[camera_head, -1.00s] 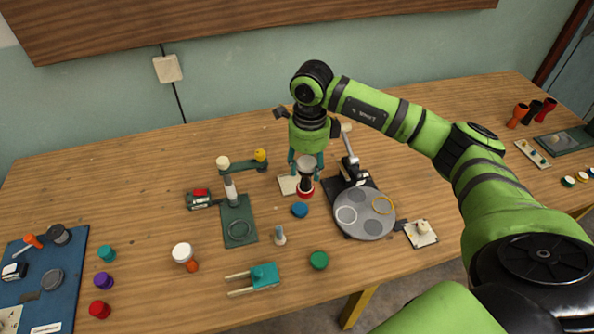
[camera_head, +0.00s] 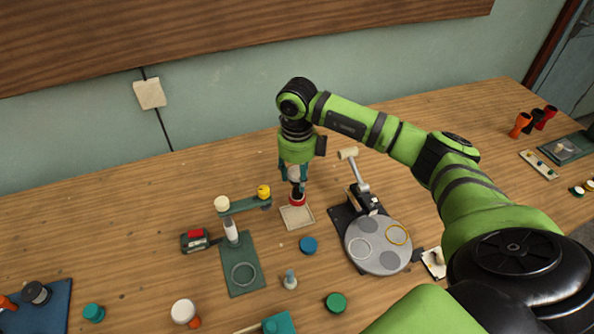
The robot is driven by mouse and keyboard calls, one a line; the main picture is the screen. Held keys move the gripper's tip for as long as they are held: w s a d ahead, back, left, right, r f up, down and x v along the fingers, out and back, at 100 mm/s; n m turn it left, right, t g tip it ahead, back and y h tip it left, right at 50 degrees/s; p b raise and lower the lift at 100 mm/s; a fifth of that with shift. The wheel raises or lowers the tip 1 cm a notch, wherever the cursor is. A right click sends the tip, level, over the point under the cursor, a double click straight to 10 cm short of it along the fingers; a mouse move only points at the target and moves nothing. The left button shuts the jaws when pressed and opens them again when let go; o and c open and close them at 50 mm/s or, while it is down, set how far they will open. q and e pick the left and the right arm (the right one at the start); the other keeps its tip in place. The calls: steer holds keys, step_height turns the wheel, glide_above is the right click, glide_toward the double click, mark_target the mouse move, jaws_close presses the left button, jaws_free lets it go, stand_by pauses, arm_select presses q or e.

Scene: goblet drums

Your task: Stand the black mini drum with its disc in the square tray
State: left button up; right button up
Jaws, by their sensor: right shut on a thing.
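My right gripper (camera_head: 296,172) points down and is shut on the black mini drum (camera_head: 298,187). The drum is upright, with a pale top between the fingers and a red disc (camera_head: 297,200) at its lower end. The square tray (camera_head: 297,224), cream and shallow, lies on the table just below the disc in the picture. The disc overlaps the tray's back edge in this view and looks raised; the exact gap cannot be told. My left gripper is not in view.
A green stand with a crossarm (camera_head: 245,204) is left of the tray. A turntable (camera_head: 378,246) with a tilted mallet-like arm (camera_head: 355,170) is to the right. A blue disc (camera_head: 308,245) lies in front. More drums (camera_head: 533,118) stand far right.

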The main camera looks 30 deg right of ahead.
mark_target(297, 192)
step_height(297, 192, down, 3)
steer(key=shift+f+b, duration=0.1)
steer(key=shift+b, duration=0.7)
step_height(297, 192, down, 2)
steer(key=shift+f+b, duration=0.25)
steer(key=shift+b, duration=0.75)
steer(key=shift+w+f+b, duration=0.1)
steer(key=shift+f+b, duration=0.45)
steer(key=shift+f, duration=0.1)
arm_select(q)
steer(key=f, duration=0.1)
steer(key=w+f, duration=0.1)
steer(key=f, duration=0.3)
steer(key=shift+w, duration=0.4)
arm_select(e)
steer(key=o, duration=0.9)
steer(key=o, duration=0.5)
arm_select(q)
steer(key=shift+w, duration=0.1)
arm_select(e)
steer(key=shift+o, duration=0.2)
